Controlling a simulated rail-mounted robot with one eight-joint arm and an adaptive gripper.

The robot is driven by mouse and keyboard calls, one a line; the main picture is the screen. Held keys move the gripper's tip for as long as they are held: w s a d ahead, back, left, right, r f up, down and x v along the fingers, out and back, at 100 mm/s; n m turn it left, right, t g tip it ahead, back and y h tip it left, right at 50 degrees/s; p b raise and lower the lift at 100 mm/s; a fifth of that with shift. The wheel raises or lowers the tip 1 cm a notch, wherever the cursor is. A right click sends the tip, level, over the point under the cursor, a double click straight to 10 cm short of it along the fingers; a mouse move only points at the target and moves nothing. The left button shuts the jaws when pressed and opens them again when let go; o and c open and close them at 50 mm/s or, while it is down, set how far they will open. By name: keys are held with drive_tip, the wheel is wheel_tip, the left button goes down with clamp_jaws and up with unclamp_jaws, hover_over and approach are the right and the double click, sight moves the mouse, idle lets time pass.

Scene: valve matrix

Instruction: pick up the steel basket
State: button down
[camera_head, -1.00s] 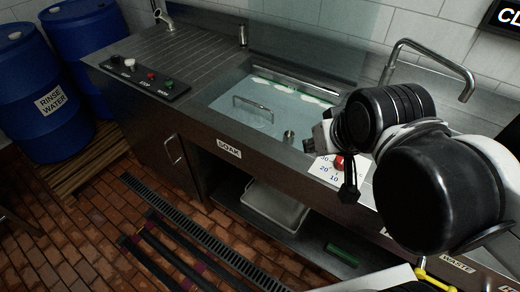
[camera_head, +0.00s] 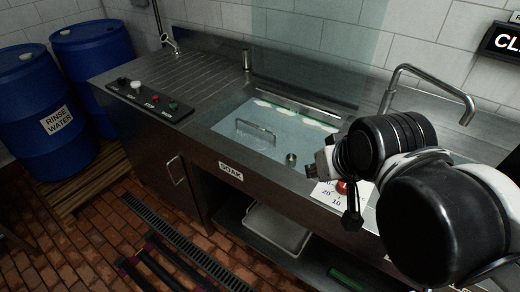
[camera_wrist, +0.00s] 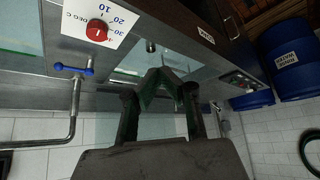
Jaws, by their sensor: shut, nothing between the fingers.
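A thin steel handle (camera_head: 255,132) stands up in the water of the soak sink (camera_head: 222,128). I take it as part of the steel basket; any basket body below it is hard to make out under the water. My gripper (camera_wrist: 165,76) is shut and empty in the wrist view, with its fingertips together in front of the sink area. In the head view my arm is at the right, over the counter's front edge, right of the handle and apart from it. The basket is not clearly visible in the wrist view.
A tall faucet (camera_head: 432,88) rises behind my arm. A button panel (camera_head: 148,100) is left of the sink. A short metal post (camera_head: 291,158) stands at the sink's near right. A pale tray (camera_head: 277,231) lies below.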

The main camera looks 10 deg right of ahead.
drive_tip(key=c, duration=2.5)
unclamp_jaws()
drive_tip(key=o, duration=0.8)
